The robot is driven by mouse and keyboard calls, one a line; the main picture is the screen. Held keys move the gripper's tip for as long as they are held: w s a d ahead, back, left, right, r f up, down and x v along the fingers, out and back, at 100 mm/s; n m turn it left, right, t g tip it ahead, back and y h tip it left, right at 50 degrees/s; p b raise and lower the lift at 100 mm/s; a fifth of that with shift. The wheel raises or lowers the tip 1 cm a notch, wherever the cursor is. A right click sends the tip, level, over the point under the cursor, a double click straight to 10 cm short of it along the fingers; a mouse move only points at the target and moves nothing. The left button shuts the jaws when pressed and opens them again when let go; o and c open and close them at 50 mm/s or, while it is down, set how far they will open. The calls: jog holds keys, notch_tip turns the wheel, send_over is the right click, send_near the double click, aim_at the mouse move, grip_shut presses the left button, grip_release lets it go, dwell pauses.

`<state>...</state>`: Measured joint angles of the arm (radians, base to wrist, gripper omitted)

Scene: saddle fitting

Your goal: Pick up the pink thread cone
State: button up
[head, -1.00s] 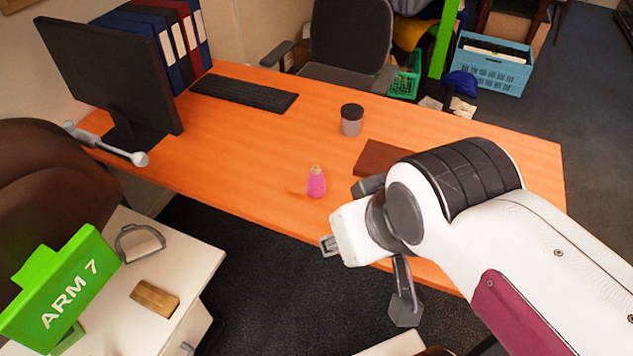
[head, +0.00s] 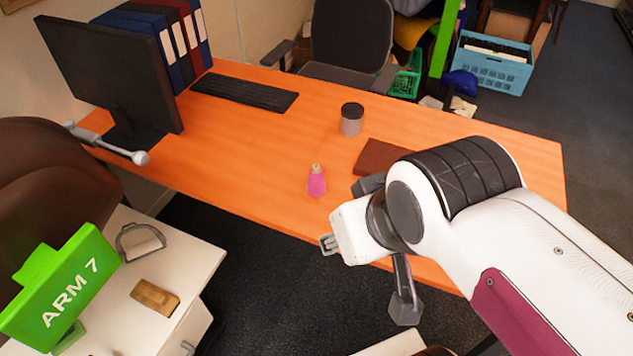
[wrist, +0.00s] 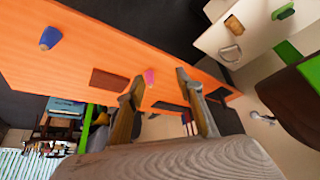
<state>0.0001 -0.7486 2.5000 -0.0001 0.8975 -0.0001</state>
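The pink thread cone (head: 316,184) stands upright near the front edge of the orange desk. Its pale tip points up. My gripper (head: 328,244) is in front of the desk edge, apart from the cone and to its lower right in the head view. In the wrist view the pink cone (wrist: 150,77) shows small in the distance, near the left finger. My gripper (wrist: 160,77) is open there, with two separated fingers and nothing held between them.
On the desk (head: 235,170) are a dark-lidded jar (head: 351,120), a brown book (head: 382,158), a keyboard (head: 243,92) and a monitor (head: 110,85). A blue object (wrist: 50,38) sits at the desk's far end in the wrist view. Desk around the cone is clear.

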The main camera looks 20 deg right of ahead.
jog(key=w+d+f+t, duration=0.1)
jog(key=w+d, duration=0.1)
jog(key=w, duration=0.5)
jog(key=w+d+f+t, duration=0.1)
jog(key=w+f, duration=0.1)
jog(key=w, duration=0.5)
jog(key=n+t, duration=0.1)
jog(key=t, duration=0.5)
send_over(317, 171)
jog(key=s+a, duration=0.1)
jog(key=s, duration=0.3)
notch_tip(317, 171, down, 17)
notch_tip(317, 171, down, 5)
jog(key=s+m+t, duration=0.1)
jog(key=s+t, duration=0.1)
jog(key=shift+s+d+f+t, duration=0.2)
jog(key=shift+s+d+t, duration=0.1)
jog(key=shift+d, duration=0.15)
jog(key=shift+w+f, duration=0.15)
jog(key=shift+w, duration=1.15)
